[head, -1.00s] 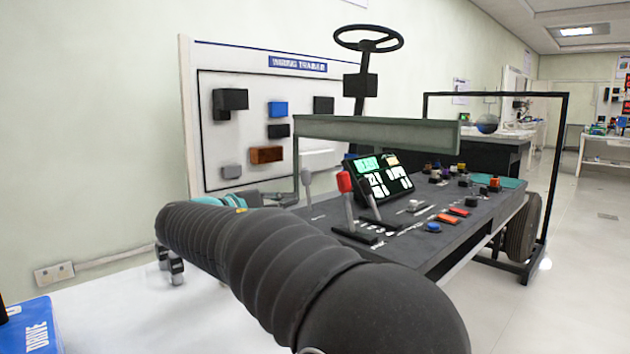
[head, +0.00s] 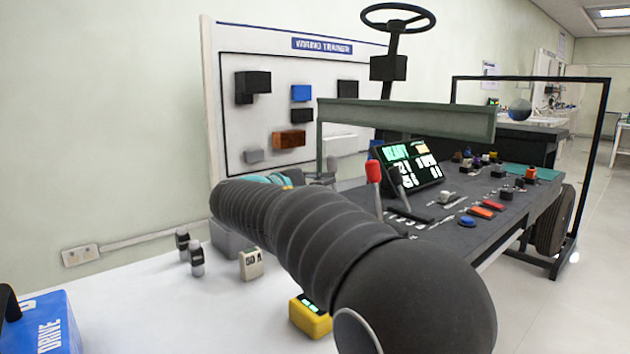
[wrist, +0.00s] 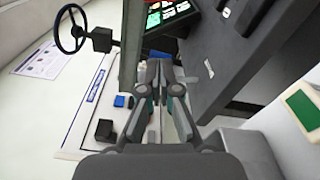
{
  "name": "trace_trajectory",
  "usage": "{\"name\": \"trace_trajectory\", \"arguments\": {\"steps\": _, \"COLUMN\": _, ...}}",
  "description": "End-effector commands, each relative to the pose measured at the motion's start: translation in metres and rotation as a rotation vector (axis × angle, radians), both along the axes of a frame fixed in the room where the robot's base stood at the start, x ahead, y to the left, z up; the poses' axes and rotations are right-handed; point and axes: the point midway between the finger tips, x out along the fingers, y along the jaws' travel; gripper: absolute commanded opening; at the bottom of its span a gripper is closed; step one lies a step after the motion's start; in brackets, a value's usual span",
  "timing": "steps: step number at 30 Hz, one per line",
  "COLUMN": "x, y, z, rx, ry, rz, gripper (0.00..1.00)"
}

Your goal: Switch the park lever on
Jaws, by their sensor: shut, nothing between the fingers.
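A lever with a red knob (head: 373,172) stands upright on the dark console (head: 450,240), left of the lit display (head: 408,165). I cannot read which is the park lever. In the wrist view my gripper (wrist: 160,66) is shut, its fingertips together, with nothing held. It points along the console's side, near the green-grey crossbar (wrist: 132,50). The display edge (wrist: 168,14) is at the top there. In the head view my arm hides most of the gripper.
A steering wheel (head: 398,18) rises behind the crossbar. The wiring trainer board (head: 228,120) stands at the wall. On the white bench are a 50 A block (head: 251,264), a yellow meter (head: 310,318) and a blue case (head: 45,325). A black frame (head: 600,150) stands at right.

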Motion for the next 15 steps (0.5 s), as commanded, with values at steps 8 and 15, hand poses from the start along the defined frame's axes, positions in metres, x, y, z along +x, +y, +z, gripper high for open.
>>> {"name": "trace_trajectory", "arguments": {"steps": 8, "x": 0.033, "y": -0.042, "z": 0.0, "rx": 0.0, "ry": 0.0, "rz": -0.004, "gripper": 0.0}}
{"name": "trace_trajectory", "arguments": {"steps": 15, "x": 0.013, "y": -0.064, "z": 0.008, "rx": 0.001, "ry": 0.0, "rz": -0.002, "gripper": 0.0}}
